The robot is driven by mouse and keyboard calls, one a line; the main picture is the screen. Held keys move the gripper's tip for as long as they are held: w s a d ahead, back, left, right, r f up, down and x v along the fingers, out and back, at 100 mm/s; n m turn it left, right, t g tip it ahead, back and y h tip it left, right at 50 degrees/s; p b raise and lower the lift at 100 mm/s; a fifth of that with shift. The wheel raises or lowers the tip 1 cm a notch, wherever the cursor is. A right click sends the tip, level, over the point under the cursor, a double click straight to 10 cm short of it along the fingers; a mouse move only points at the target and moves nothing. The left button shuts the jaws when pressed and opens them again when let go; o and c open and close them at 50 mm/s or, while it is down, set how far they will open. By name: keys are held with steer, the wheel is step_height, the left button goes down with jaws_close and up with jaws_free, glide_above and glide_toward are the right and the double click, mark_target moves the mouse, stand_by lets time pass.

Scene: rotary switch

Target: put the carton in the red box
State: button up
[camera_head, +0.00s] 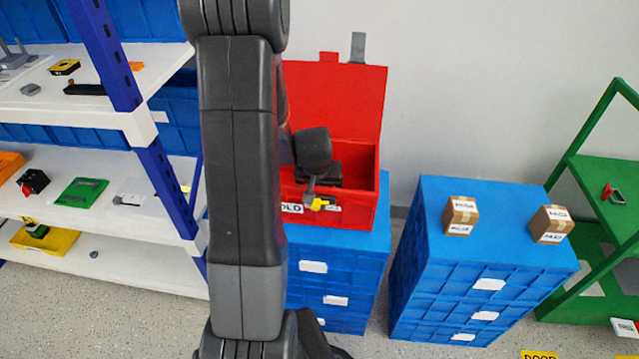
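Two small brown cartons with white labels stand apart on the right blue crate stack: the left carton (461,215) and the right carton (551,224). The red box (355,211) stands on the middle blue crate stack with its lid raised at the back. My arm crosses in front of the box and hides its left part. My gripper (313,184) appears at the front of the box opening, away from both cartons. Its fingers are too small and dark to tell open from shut. Dark shapes behind it hide part of the box's inside.
The right blue crate stack (487,285) has a clear top around the cartons. A narrow gap separates it from the middle stack (350,262). A white shelf rack (100,270) with small parts stands left. A green rack (607,183) stands right.

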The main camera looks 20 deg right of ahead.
steer(key=shift+r, duration=0.5)
steer(key=p+v, duration=0.2)
steer(key=v, duration=0.9)
steer(key=shift+s, duration=0.15)
steer(key=shift+a+r, duration=0.1)
